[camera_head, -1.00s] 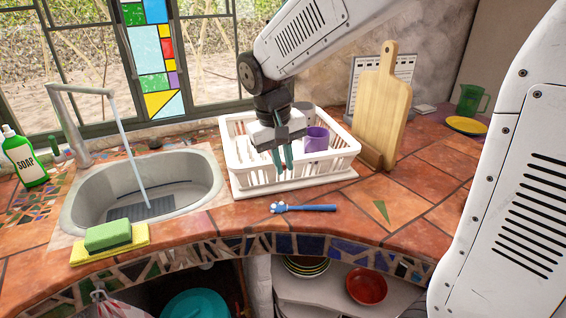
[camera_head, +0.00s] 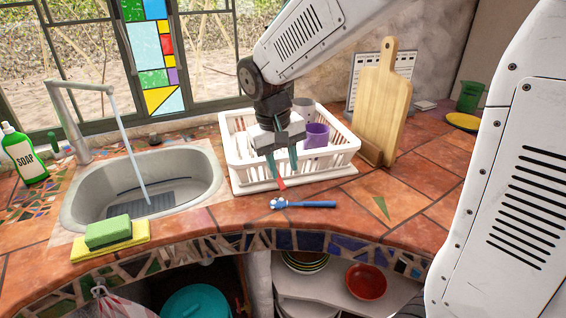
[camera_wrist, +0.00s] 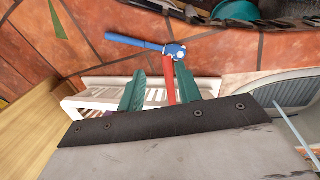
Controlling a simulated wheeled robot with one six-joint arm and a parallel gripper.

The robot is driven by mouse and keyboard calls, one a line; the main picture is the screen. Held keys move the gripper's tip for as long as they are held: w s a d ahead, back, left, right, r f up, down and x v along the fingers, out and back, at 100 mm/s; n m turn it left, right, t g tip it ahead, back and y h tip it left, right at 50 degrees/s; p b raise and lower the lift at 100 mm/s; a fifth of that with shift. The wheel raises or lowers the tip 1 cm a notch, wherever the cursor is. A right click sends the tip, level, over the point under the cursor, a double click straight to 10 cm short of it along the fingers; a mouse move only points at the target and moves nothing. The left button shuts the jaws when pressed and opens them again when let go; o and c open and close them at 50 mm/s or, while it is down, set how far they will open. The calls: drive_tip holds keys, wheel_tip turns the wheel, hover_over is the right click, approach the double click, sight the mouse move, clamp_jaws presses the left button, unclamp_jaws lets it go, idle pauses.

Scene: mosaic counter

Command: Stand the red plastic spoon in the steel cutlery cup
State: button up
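The red plastic spoon (camera_head: 281,184) shows only in part, as a red strip below my gripper at the front of the white dish rack (camera_head: 240,178). In the wrist view the spoon (camera_wrist: 170,82) lies between the green fingers, close to the right one; I cannot tell whether it touches. My gripper (camera_head: 283,166) points down, with its fingers apart. In the wrist view a gap shows between the gripper's fingertips (camera_wrist: 160,80). A grey cup (camera_head: 303,104), probably the steel cutlery cup, stands in the rack behind the purple mug (camera_head: 316,135); its lower part is hidden.
A blue-handled brush (camera_head: 312,204) lies on the tiled counter in front of the rack. The sink (camera_head: 85,210) with running water is left, with a sponge (camera_head: 108,232) at its front. A wooden board (camera_head: 382,105) stands right of the rack.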

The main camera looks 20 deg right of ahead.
drive_tip(key=shift+r, duration=0.1)
wheel_tip(320, 180, up, 13)
drive_tip(key=a, duration=0.2)
drive_tip(key=s+d+f, duration=0.1)
drive_tip(key=s+f, duration=0.1)
drive_tip(key=s, duration=0.5)
drive_tip(key=s+d+f+t+y, duration=0.1)
drive_tip(key=s+d+f, duration=0.1)
drive_tip(key=s, duration=0.6)
drive_tip(key=s+d+f+y, duration=0.1)
drive_tip(key=s+f, duration=0.3)
drive_tip(key=s, duration=0.4)
drive_tip(key=shift+d, duration=0.65)
drive_tip(key=shift+o, duration=0.6)
